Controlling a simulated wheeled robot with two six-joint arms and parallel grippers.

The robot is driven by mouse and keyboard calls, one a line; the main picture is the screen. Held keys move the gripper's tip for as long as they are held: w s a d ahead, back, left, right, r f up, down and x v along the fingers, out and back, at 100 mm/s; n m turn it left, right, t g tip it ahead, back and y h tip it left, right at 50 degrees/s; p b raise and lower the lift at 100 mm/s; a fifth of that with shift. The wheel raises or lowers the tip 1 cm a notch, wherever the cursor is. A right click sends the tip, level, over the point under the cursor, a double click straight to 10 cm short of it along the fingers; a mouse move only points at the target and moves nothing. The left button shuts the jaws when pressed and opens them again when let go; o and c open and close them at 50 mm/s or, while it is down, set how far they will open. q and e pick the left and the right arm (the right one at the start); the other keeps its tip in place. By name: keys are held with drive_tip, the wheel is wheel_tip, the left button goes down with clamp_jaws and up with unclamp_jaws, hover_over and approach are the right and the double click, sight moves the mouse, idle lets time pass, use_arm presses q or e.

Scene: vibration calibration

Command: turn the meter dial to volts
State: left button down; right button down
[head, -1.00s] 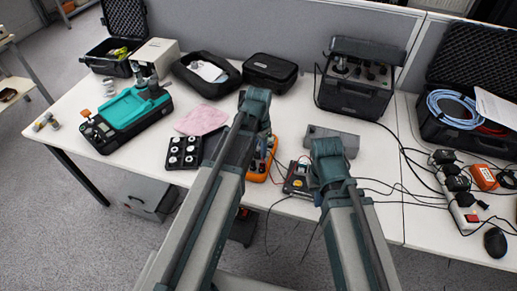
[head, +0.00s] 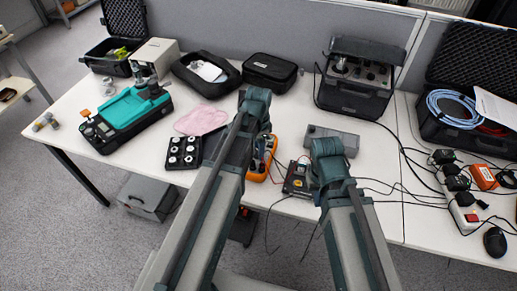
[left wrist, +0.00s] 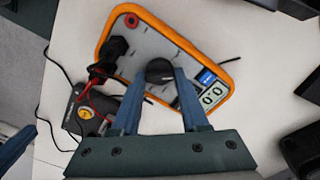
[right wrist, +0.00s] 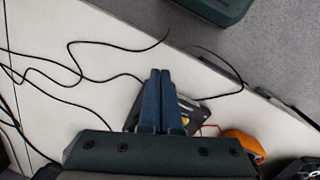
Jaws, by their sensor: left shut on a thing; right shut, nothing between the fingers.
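The orange-framed meter (left wrist: 148,50) lies on the table below my left gripper in the left wrist view; its orange edge also shows in the head view (head: 258,176), mostly hidden by my left arm. Its black dial (left wrist: 159,70) sits mid-face, and its display (left wrist: 213,95) reads digits like 0.0. My left gripper (left wrist: 160,82) is shut on the dial, with a blue finger on either side. My right gripper (right wrist: 160,75) is shut and empty above a small dark box with cables (right wrist: 200,110). The meter's orange corner (right wrist: 242,143) shows at the right wrist view's lower right.
Red and black leads run from the meter to the dark box (head: 298,182). A black tray of round pieces (head: 184,152) and a pink cloth (head: 202,121) lie left of it. A grey box (head: 333,138) stands behind. Loose cables cross the table at right.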

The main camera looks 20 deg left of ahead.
use_arm(q)
drive_tip(key=shift+c, duration=2.1)
unclamp_jaws()
wheel_tip(320, 180, up, 14)
drive_tip(key=p, duration=1.4)
use_arm(e)
wheel_tip(320, 180, up, 14)
use_arm(q)
drive_tip(key=shift+f, duration=0.15)
use_arm(e)
drive_tip(key=shift+f, duration=0.1)
use_arm(q)
drive_tip(key=s+d+n+y, duration=0.1)
drive_tip(key=s+d+n, duration=0.5)
drive_tip(key=s+d, duration=0.4)
drive_tip(key=s, duration=0.4)
drive_tip(key=shift+s+d+n, duration=0.25)
drive_tip(key=shift+n, duration=0.05)
